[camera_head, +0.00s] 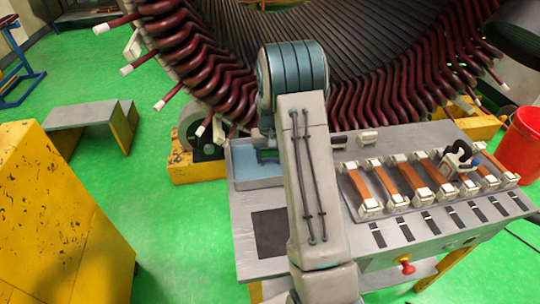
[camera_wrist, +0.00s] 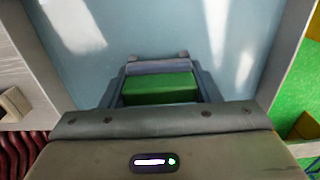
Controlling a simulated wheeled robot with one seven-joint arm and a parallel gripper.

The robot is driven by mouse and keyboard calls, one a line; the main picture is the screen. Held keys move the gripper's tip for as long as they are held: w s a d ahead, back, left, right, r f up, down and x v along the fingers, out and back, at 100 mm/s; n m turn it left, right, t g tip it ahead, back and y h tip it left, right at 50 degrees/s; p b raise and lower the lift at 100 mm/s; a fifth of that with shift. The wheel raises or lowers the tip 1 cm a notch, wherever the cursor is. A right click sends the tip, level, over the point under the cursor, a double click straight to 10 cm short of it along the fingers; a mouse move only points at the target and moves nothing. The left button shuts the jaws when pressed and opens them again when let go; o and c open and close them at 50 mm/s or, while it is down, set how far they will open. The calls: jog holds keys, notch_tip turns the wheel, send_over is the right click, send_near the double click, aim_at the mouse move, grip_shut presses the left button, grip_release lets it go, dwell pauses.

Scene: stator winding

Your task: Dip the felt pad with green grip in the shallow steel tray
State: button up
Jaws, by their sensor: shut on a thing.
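The shallow steel tray (camera_head: 243,176) stands on the left end of the workbench, and its pale blue floor (camera_wrist: 85,75) fills most of the wrist view. My gripper (camera_wrist: 160,76) is over the tray with its fingers shut on the felt pad's green grip (camera_wrist: 160,90). A grey bar shows just beyond the green grip; I cannot tell whether it is felt or part of the gripper. In the head view my gripper (camera_head: 268,156) is small and partly hidden by my arm. Whether the pad touches the tray floor cannot be told.
The workbench (camera_head: 244,210) holds a dark square mat (camera_head: 270,233), a row of orange-brown strips in pale clamps (camera_head: 410,178), and a dark clamp-like tool (camera_head: 459,157). The large stator with dark red coils (camera_head: 190,45) rises close behind. A red bucket (camera_head: 522,145) stands at right.

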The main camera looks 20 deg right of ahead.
jog(key=shift+r+p, duration=2.65)
jog(key=shift+r, duration=2.6)
